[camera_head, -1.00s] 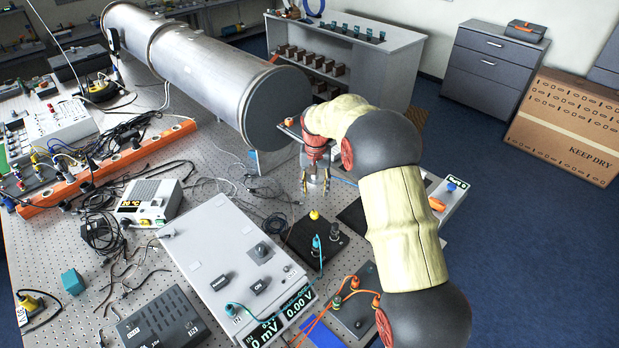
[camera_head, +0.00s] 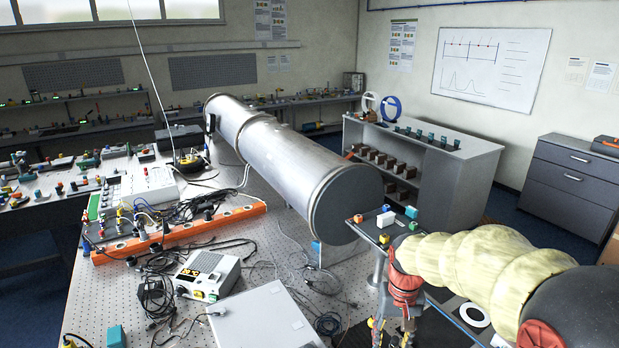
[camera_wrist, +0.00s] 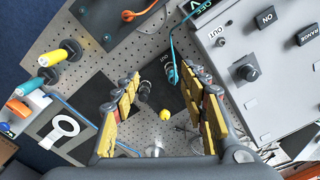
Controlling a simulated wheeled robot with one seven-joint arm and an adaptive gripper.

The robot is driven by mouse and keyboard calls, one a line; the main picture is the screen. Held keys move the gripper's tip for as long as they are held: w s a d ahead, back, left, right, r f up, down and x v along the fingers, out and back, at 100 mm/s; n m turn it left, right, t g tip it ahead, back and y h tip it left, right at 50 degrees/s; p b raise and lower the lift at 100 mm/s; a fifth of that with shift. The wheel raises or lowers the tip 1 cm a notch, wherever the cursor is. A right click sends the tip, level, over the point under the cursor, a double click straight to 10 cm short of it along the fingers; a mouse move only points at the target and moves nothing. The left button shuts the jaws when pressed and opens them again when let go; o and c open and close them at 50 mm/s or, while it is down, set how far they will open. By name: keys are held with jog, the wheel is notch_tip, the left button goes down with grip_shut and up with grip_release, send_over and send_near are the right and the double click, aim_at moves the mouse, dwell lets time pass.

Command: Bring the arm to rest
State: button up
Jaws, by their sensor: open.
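My gripper (camera_head: 388,332) hangs at the bottom right of the head view, at the end of my arm with its pale padded sleeves and dark joints. In the wrist view my gripper (camera_wrist: 163,82) has its two yellow-padded fingers spread well apart, with nothing held between them. The fingers look above the table; the exact height cannot be told.
A large metal pipe (camera_head: 282,170) lies along the perforated table (camera_head: 262,235), close to my arm. An orange power strip (camera_head: 180,235) and loose cables lie farther left.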

jog(key=s+r+t+b, duration=0.2)
jog(key=s+b, duration=0.2)
jog(key=s, duration=0.7)
jog(key=s+a+r+n+t+b, duration=0.1)
jog(key=s+b, duration=0.4)
jog(key=s, duration=0.5)
jog(key=r+t, duration=0.1)
jog(key=t, duration=0.1)
jog(key=shift+s+r+t, duration=0.3)
jog(key=shift+s, duration=0.05)
